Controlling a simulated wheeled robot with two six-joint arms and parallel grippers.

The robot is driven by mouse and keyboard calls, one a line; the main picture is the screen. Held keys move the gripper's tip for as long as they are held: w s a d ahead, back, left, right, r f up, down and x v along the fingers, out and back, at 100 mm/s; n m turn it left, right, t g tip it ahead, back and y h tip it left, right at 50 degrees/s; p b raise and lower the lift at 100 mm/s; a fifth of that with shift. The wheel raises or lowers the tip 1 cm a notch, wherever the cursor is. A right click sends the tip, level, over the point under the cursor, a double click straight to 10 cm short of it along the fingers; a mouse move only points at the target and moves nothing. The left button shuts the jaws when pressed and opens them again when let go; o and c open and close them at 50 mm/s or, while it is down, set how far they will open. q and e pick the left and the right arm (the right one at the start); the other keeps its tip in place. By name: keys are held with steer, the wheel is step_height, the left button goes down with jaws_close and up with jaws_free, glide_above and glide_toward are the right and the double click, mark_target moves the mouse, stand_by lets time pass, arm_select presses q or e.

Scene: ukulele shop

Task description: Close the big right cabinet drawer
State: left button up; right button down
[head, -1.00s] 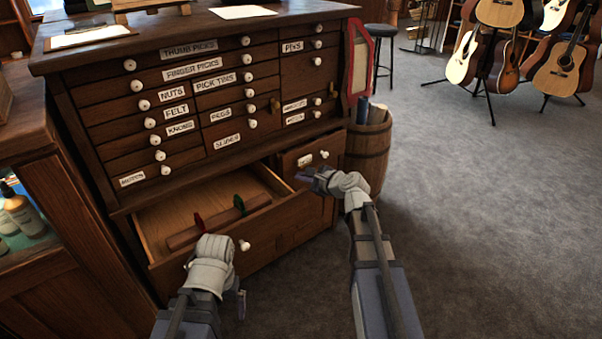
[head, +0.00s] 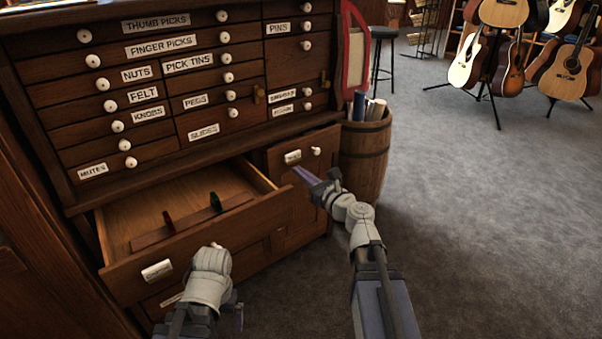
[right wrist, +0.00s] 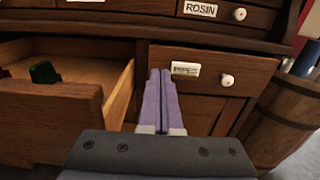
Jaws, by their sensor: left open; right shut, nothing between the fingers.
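The right drawer (head: 298,160) in the cabinet's lower part has a dark wood front, a white label and a white knob. It looks flush or nearly flush with the cabinet (head: 190,100). It also shows in the right wrist view (right wrist: 200,90). My right gripper (head: 304,175) is shut and empty, its purple fingertips in front of this drawer's left part; contact cannot be told. The wide left drawer (head: 130,278) stands pulled out, with a red and a green item inside. My left gripper (head: 238,314) is low before that drawer, mostly hidden by its wrist.
A wooden barrel (head: 365,160) with rolled papers stands right of the cabinet. A stool (head: 384,34) and guitars on stands (head: 500,50) are behind. The grey carpet (head: 480,220) to the right is clear. The open left drawer sticks out toward me.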

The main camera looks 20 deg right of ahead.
mark_target(274, 151)
steer(key=x, duration=1)
steer(key=shift+w+a+f, duration=0.1)
steer(key=shift+w+a, duration=0.05)
steer(key=shift+w, duration=0.25)
steer(key=x, duration=0.4)
steer(key=shift+w, duration=0.2)
